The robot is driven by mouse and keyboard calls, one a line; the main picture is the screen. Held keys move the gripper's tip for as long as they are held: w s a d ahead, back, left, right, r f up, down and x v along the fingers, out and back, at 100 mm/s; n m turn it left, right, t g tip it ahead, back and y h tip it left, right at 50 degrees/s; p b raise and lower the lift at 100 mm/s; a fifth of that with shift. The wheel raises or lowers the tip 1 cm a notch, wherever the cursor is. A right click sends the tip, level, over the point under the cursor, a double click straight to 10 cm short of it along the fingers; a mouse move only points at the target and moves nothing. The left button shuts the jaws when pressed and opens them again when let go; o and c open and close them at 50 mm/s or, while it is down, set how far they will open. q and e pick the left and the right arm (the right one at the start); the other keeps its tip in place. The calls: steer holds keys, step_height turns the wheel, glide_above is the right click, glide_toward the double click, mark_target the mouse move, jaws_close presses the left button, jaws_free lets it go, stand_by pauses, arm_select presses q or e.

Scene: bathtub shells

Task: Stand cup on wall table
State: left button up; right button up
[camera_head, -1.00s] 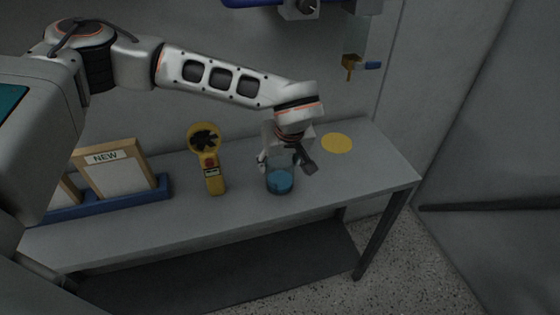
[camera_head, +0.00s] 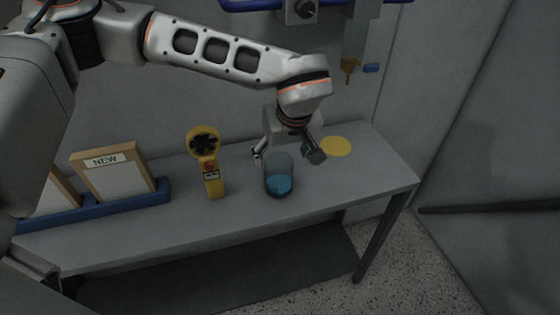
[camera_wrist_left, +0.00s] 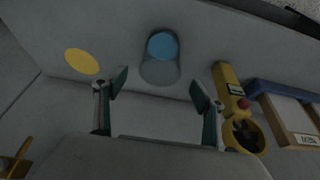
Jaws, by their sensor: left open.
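A clear cup (camera_head: 279,176) with blue at its bottom stands upright on the grey wall table (camera_head: 240,220). In the left wrist view the cup (camera_wrist_left: 161,58) lies beyond my fingertips, between their lines and apart from them. My left gripper (camera_head: 288,154) is open and empty, just behind and above the cup in the head view. Its two spread fingers also show in the left wrist view (camera_wrist_left: 158,88). A yellow disc (camera_head: 336,146) lies flat on the table to the right of the cup. My right gripper is in neither view.
A yellow handheld device (camera_head: 207,160) with a red button is left of the cup. A blue rack (camera_head: 110,203) with framed boards, one marked NEW, is farther left. The right table end is clear except for the disc. A blue pipe fixture (camera_head: 300,10) is on the wall above.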

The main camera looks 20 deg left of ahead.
arm_select(q)
steer(key=v, duration=0.5)
steer(key=shift+r, duration=0.2)
steer(key=shift+s, duration=0.15)
